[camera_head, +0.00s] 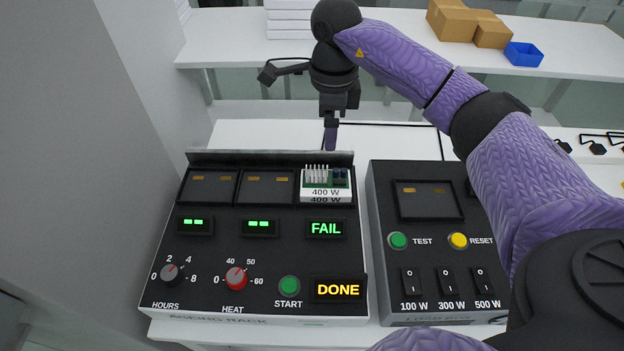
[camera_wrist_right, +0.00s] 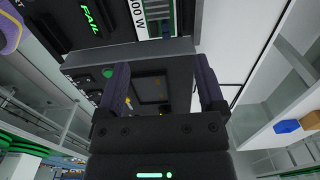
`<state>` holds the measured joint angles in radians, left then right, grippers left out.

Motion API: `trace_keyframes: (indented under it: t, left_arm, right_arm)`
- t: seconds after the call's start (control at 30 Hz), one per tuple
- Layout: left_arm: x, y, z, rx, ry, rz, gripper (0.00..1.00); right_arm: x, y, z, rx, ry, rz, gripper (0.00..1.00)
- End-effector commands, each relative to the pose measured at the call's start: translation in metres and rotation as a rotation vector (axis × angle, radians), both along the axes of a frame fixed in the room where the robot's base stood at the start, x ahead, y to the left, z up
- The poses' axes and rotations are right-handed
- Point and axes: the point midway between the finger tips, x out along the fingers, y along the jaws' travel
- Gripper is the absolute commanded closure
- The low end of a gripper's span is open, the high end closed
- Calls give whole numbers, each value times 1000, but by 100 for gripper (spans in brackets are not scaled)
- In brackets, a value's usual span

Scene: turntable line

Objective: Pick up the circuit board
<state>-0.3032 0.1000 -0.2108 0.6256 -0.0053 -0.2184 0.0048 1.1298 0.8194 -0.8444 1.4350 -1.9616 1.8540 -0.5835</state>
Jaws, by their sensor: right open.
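The circuit board (camera_head: 340,178) is green with white pins and dark parts, and sits in the rightmost slot of the ageing rack (camera_head: 230,255), behind a white "400 W" label. The display below it reads FAIL. My right gripper (camera_head: 331,140) hangs just behind the rack's back edge, beyond the board and apart from it. In the right wrist view, its two fingers (camera_wrist_right: 160,90) are open with nothing between them, and part of the board (camera_wrist_right: 165,18) shows at the top. My left gripper is not in view.
The load box (camera_head: 440,245) with TEST and RESET buttons stands right of the rack. A shelf behind holds cardboard boxes (camera_head: 465,22) and a blue bin (camera_head: 523,54). Dark cabled items (camera_head: 597,148) lie at the right. White table (camera_head: 240,134) shows behind the rack.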

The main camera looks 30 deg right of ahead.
Motion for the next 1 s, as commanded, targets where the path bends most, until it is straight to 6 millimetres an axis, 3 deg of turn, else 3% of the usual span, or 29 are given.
trace_keyframes:
  t: [0.03, 0.23, 0.6, 0.87, 1.0]
  left_arm:
    - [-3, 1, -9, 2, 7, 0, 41]
    - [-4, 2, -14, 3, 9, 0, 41]
    - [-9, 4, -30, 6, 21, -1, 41]
    - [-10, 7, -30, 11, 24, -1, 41]
    - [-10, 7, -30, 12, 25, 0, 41]
  right_arm:
    - [0, 0, -10, 0, 4, 0, 12]
    - [0, 0, -31, -2, 7, -1, 12]
    - [-3, 8, -106, 1, 6, 1, 12]
    - [-3, 8, -108, 1, 2, 1, 12]
    - [-3, 7, -108, 2, 3, 1, 41]
